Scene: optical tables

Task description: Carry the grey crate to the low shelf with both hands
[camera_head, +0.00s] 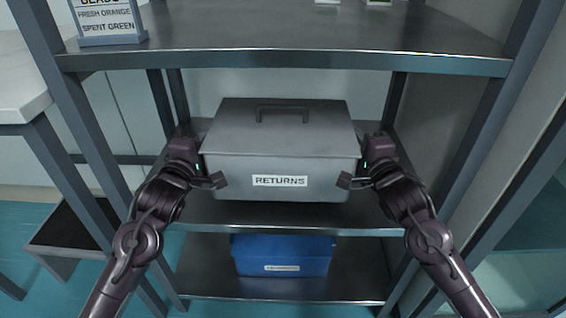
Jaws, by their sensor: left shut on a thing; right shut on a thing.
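The grey crate (281,168) has a lid with a handle on top and a white label reading "RETURNS" on its front. It is level, inside the rack at the middle shelf (290,214), below the top shelf. My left gripper (206,170) is shut on the crate's left side. My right gripper (356,170) is shut on its right side. I cannot tell whether the crate's underside touches the middle shelf. A lower shelf (215,284) lies beneath, near the floor.
A blue bin (282,257) with a white label stands on the lower shelf. The top shelf (290,38) overhangs the crate and carries a sign (106,20) at its left. Rack posts stand on both sides of my arms. A white-topped table (18,95) is at the left.

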